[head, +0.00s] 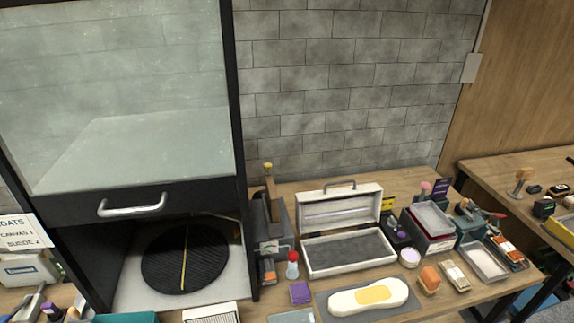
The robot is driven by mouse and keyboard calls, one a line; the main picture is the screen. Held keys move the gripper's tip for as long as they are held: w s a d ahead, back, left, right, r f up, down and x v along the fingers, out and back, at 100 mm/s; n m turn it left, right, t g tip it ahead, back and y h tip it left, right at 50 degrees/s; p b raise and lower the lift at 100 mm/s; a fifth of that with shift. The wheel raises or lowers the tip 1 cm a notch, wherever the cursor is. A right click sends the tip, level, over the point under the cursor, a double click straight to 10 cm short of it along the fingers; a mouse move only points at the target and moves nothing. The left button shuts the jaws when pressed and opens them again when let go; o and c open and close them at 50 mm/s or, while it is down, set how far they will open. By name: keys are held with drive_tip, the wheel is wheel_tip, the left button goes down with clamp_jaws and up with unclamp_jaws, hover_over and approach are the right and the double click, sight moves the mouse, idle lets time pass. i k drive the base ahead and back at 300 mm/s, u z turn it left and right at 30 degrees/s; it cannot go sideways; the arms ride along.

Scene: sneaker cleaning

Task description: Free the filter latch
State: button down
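A black-framed cabinet with a glass front (120,100) stands at the left. Its front carries a silver bar handle (132,205) and is raised, leaving the space below open. Inside lies a round black ribbed disc (185,255) with a yellow strip across it. A dark grey upright unit (277,240) stands against the cabinet's right side. A white ribbed panel (212,313) lies at the front edge, partly cut off. I cannot make out which part is the filter latch. My gripper is not in view.
An open white case (345,240) stands right of the unit. A white shoe form with a yellow patch (368,297) lies on a grey mat before it. A white tray (483,262), brushes and small boxes crowd the right. A small bottle (292,265) stands near the unit.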

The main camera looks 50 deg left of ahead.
sight(267, 166)
drive_tip(key=z, duration=0.45)
drive_tip(key=i, duration=1.8)
drive_tip(key=u, duration=2.25)
